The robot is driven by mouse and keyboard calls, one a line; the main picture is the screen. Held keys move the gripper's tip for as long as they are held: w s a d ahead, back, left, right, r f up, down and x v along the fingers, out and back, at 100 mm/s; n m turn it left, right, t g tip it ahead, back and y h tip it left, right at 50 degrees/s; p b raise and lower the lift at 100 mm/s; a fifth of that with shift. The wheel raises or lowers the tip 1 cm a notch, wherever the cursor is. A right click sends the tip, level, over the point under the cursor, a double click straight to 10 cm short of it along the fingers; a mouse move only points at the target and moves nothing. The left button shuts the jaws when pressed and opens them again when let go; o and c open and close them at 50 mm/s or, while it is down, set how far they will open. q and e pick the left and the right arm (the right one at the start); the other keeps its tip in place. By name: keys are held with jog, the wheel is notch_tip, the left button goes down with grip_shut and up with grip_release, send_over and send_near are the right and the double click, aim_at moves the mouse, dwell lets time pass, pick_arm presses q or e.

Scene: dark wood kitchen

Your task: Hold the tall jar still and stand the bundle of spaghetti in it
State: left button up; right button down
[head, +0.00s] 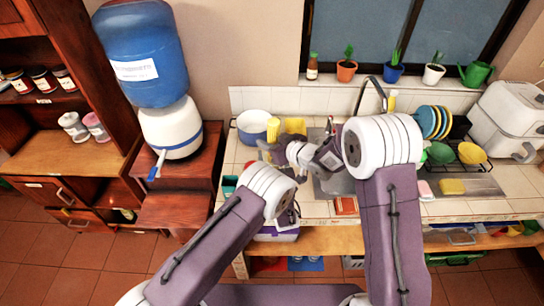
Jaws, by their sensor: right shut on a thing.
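My right gripper (266,147) reaches left over the counter, near the blue-rimmed pot. It is shut on a narrow yellow bundle that looks like the spaghetti (273,129), which stands up from the jaws. The bundle's lower end is hidden. My left arm comes in from the lower left and bends at the counter's front edge.
A sink and faucet (374,92) lie behind my right arm. A dish rack with plates (432,122) stands right. A water dispenser (145,60) stands left.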

jog(key=shift+f, duration=1.5)
jog(key=c, duration=0.9)
grip_release()
jog(key=shift+f, duration=0.1)
jog(key=v, duration=0.7)
jog(key=shift+s, duration=0.15)
jog(key=shift+d, duration=0.1)
pick_arm(q)
jog(key=o, duration=1.6)
